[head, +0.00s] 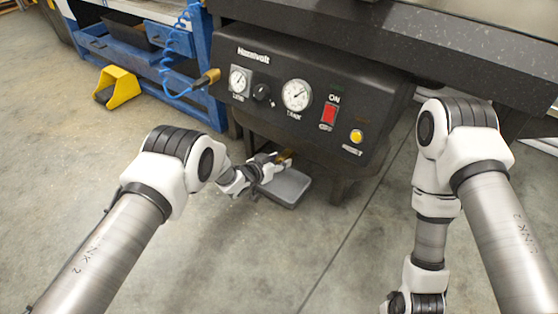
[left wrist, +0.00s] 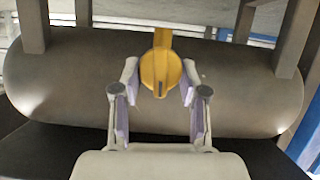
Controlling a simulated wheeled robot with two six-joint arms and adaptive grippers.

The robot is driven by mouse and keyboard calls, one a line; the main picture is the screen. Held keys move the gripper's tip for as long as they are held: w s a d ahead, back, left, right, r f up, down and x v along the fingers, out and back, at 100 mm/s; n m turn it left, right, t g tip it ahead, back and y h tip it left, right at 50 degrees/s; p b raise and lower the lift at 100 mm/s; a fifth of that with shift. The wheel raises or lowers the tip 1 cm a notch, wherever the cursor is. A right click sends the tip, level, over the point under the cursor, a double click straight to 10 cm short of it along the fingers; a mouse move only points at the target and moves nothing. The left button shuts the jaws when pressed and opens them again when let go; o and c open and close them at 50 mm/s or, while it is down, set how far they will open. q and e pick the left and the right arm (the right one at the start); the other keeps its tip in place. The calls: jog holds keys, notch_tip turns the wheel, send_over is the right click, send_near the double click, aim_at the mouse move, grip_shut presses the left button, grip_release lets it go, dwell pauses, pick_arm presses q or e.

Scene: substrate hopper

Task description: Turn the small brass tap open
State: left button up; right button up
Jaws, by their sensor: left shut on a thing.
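The small brass tap (left wrist: 160,72) sits under the tank in the left wrist view, its round yellow body between my fingers. In the head view the tap (head: 284,154) shows as a small gold piece below the control panel. My left gripper (head: 270,162) is at the tap, its fingers closed on both sides of it. In the left wrist view the left gripper (left wrist: 160,80) has one finger on each side of the tap.
A grey tray (head: 285,188) lies below the tap. The black panel (head: 300,95) with gauges and switches overhangs it. The grey tank (left wrist: 70,85) lies between metal legs. A blue bench (head: 190,60) and yellow pedal (head: 117,87) stand at left. The front floor is clear.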

pick_arm(q)
jog(key=shift+n, duration=0.3)
pick_arm(e)
jog(key=shift+r, duration=0.2)
pick_arm(q)
jog(key=o, duration=1.2)
jog(key=shift+c, duration=0.2)
